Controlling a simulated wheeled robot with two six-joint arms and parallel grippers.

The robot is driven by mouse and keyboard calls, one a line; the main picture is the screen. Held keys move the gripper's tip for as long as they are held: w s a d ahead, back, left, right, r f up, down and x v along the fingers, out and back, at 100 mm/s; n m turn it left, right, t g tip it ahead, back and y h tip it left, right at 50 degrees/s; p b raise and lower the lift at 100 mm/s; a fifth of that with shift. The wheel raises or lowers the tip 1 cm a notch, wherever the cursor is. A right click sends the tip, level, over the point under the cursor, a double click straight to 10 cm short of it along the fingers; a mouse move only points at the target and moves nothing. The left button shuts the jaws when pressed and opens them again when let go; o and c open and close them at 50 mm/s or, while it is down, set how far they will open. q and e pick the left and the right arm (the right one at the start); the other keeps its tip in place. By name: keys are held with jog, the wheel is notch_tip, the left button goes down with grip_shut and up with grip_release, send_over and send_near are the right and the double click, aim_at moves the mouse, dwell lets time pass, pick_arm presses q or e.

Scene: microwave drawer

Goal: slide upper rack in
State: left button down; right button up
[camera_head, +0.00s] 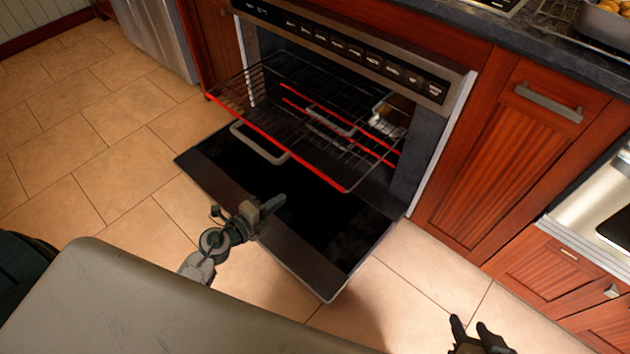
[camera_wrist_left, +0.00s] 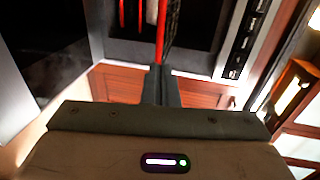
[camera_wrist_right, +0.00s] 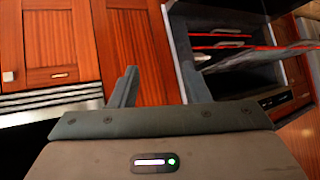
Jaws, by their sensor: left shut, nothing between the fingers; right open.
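The upper rack (camera_head: 312,168) is a dark wire rack with a red front edge and a grey handle (camera_head: 262,146). It sticks well out of the oven over the lowered door. My left gripper (camera_head: 272,203) is shut and empty, in front of the rack's red edge and apart from it in the head view. In the left wrist view, the red edge (camera_wrist_left: 161,30) lies just beyond the closed fingers (camera_wrist_left: 160,78). My right gripper (camera_head: 472,330) is open and empty, low at the right; its spread fingers show in the right wrist view (camera_wrist_right: 163,85).
The oven door (camera_head: 340,232) is folded down below the rack. A lower rack with red bars (camera_head: 305,103) sits further in, with a pale item (camera_head: 388,122) at its right. Wooden cabinets (camera_head: 505,150) stand on the right. Tiled floor (camera_head: 90,150) is clear at left.

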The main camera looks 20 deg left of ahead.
pick_arm(q)
send_near(317, 174)
jog(key=w, duration=0.1)
jog(key=b+x, duration=0.1)
jog(key=x, duration=0.4)
jog(key=shift+w+d+f+b, duration=0.1)
jog(key=shift+d+f+b, duration=0.1)
jog(key=shift+b, duration=0.2)
jog(key=shift+w+d, duration=0.1)
jog(key=shift+w, duration=0.15)
pick_arm(e)
jog(key=w+d+r+t, duration=0.1)
jog(key=w+r+t, duration=0.5)
jog(key=r, duration=0.1)
jog(key=shift+w+r, duration=0.3)
jog(key=shift+w, duration=0.1)
